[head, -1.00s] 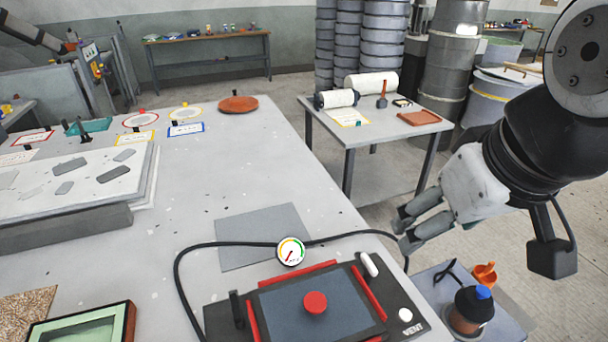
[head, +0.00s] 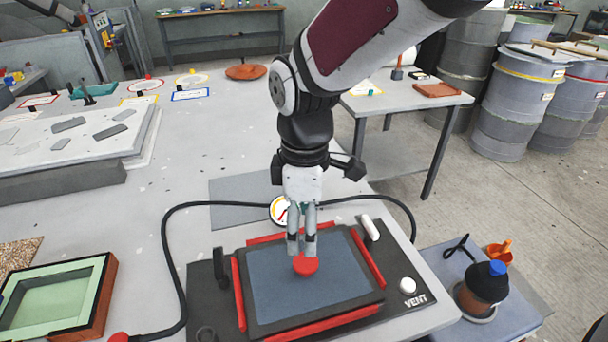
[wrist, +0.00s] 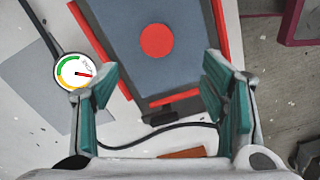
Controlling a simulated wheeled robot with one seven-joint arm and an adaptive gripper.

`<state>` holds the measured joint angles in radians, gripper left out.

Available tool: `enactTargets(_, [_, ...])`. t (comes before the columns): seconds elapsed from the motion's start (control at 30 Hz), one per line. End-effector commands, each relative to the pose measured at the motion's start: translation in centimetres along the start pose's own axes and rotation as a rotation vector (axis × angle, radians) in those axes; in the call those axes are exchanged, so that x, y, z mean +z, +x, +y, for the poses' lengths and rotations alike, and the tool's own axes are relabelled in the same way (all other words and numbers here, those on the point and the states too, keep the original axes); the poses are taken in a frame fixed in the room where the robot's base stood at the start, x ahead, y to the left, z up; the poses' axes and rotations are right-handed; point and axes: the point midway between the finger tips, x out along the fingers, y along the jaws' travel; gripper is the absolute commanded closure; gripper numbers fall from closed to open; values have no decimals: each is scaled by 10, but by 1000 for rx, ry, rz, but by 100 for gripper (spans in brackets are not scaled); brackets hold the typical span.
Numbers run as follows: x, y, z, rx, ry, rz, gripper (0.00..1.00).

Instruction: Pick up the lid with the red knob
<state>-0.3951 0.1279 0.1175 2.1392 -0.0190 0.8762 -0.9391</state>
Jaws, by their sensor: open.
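The lid (head: 340,280) is a dark blue-grey square plate with a round red knob (head: 306,265) at its middle. It lies flat on a black base among red edge strips. My gripper (head: 302,248) points down over the lid, its fingertips just by the knob in the head view and partly covering it. In the wrist view the gripper (wrist: 160,90) is open, with its teal-padded fingers apart. There the red knob (wrist: 157,41) is ahead of the fingertips, between their lines and not touched by them; the lid (wrist: 118,25) lies around it.
A pressure gauge (head: 281,210) on a black hose stands just behind the lid. A white handle (head: 370,228) and a VENT button (head: 407,286) are to its right. A green-lined mould box (head: 60,300) is at left. A side table (head: 440,258) holds a blue-capped jar (head: 482,288).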

Motion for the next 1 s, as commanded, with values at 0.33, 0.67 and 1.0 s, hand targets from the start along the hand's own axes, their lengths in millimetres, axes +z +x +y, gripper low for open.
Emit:
enactTargets(0.33, [1,62,0,-2,2,-2,34])
enactTargets(0.67, [2,88,2,-3,5,-3,34])
enactTargets(1.0, [2,124,5,0,5,0,34])
